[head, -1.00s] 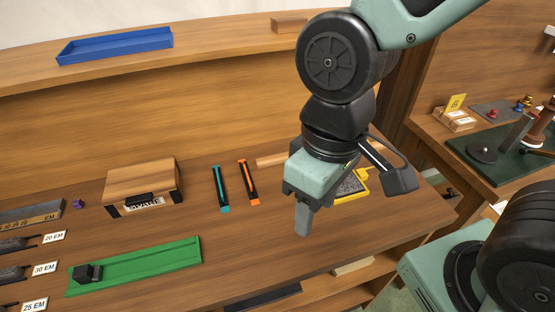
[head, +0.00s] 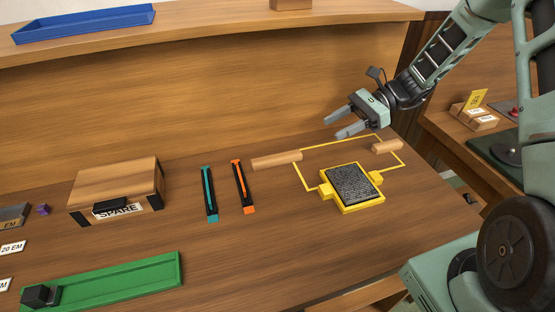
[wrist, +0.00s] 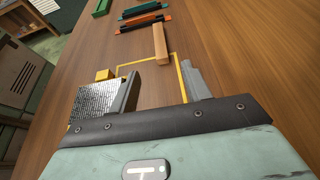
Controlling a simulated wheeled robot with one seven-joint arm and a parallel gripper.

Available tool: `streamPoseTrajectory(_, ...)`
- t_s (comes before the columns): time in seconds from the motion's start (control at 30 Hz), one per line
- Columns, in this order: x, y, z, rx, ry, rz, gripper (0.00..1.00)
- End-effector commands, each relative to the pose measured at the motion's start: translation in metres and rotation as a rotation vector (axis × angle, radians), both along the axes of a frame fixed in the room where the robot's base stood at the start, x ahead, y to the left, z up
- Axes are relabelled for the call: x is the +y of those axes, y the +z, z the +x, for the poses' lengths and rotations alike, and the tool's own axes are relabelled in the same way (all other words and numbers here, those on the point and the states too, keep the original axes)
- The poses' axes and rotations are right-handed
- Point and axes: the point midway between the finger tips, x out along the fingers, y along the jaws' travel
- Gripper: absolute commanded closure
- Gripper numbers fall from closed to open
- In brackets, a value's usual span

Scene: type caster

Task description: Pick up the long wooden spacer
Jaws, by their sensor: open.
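The long wooden spacer (head: 276,160) is a light wooden bar lying flat on the table, its right end at the left side of a thin yellow frame (head: 338,143). In the wrist view the spacer (wrist: 160,43) lies ahead of the fingers, between their lines of reach. My gripper (head: 332,126) is open and empty, above the back of the yellow frame, pointing left. It is to the right of the spacer and apart from it. Its two fingers (wrist: 160,80) also show in the wrist view. A shorter wooden piece (head: 387,146) lies at the frame's right side.
A dark textured block (head: 354,184) sits in a yellow holder at the frame's front. Teal (head: 209,194) and orange (head: 243,186) strips lie left of the spacer. A SPARE box (head: 117,188) and green tray (head: 120,283) are farther left. The wooden back panel rises behind.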

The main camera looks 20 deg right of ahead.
Motion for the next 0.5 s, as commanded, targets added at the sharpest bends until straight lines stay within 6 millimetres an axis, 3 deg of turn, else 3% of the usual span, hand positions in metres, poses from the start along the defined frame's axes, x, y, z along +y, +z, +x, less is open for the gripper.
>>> streamPoseTrajectory(0.5, 0.094, -0.035, -0.001, 0.0, 0.008, -0.002, 0.52)
